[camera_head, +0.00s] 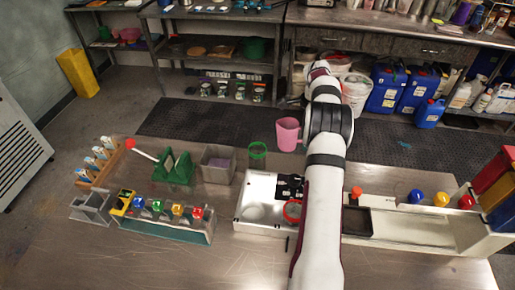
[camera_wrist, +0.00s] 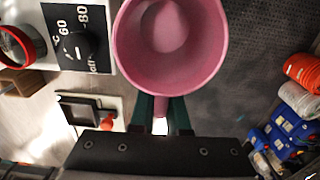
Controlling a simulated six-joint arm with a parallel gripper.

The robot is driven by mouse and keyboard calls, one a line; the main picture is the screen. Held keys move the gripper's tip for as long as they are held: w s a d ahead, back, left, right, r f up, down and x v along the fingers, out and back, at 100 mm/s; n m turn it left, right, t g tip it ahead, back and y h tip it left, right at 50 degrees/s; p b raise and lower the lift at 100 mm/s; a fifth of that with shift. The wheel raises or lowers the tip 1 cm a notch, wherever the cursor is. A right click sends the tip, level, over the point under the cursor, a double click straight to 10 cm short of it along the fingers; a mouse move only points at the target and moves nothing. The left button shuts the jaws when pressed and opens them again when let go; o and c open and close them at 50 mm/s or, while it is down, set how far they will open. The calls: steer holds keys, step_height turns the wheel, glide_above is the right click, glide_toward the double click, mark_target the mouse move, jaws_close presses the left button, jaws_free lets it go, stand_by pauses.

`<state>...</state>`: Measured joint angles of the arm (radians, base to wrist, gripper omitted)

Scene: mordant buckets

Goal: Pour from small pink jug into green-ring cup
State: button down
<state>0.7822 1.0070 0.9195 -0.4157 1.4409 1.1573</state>
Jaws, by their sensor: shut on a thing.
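The pink jug (camera_head: 289,134) is held up at the far side of the bench, looking roughly upright. My gripper (camera_wrist: 161,115) is shut on its handle (camera_wrist: 161,104). In the wrist view I look into the jug's open mouth (camera_wrist: 190,70); I cannot tell what is inside. The green-ring cup (camera_head: 257,151) is left of the jug and slightly lower in the head view, with a small gap between them. I do not see this cup in the wrist view. My arm hides my gripper in the head view.
A white hotplate unit (camera_head: 254,190) with a black dial (camera_wrist: 85,40) is in front of the cup. A grey bin (camera_head: 217,164) and green rack (camera_head: 174,168) stand left. Coloured knobs (camera_head: 416,196) are right.

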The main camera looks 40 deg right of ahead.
mark_target(291, 132)
steer(key=w+a, duration=0.2)
steer(key=w, duration=0.1)
steer(key=w+a, duration=0.1)
steer(key=w, duration=0.1)
steer(key=shift+f, duration=0.35)
steer(key=shift+s+d+r+g+h, duration=0.1)
steer(key=shift+d+r+g+h, duration=0.1)
steer(key=shift+r+h, duration=0.4)
steer(key=shift+d+r+g+h, duration=0.2)
steer(key=shift+r+h, duration=0.1)
steer(key=shift+h, duration=0.5)
steer(key=shift+r+h, duration=0.25)
steer(key=shift+h, duration=0.25)
stand_by(0.3)
steer(key=shift+f+g+h, duration=0.3)
steer(key=shift+g+h, duration=0.1)
steer(key=shift+h, duration=0.5)
stand_by(1.6)
steer(key=shift+h, duration=0.9)
stand_by(1.5)
